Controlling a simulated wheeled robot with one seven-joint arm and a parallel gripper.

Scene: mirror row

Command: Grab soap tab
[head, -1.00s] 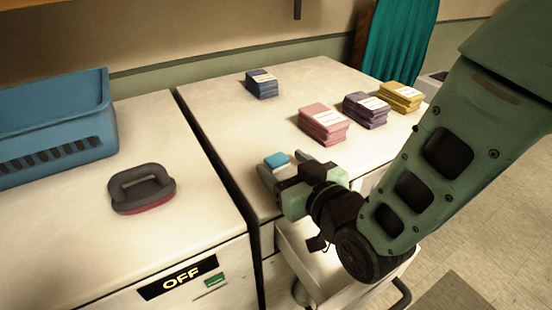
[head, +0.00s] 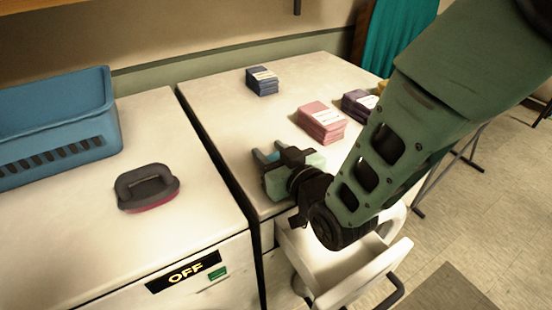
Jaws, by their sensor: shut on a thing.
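My gripper (head: 268,155) is at the front left of the right-hand counter, its fingers pointing away from me. It is shut on a small blue tab (head: 269,157), which is mostly hidden between the fingers. I take this to be the soap tab, but its shape and any marking are too small to tell. The gripper is just above the counter top (head: 225,125); I cannot tell whether the tab touches it.
Blue (head: 262,82), pink (head: 321,124) and purple (head: 356,105) labelled stacks stand behind the gripper; a yellow stack (head: 383,87) is partly hidden by my arm. An open white drawer (head: 345,277) juts out below. A blue basket (head: 60,130) and dark-handled brush (head: 147,188) occupy the left counter.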

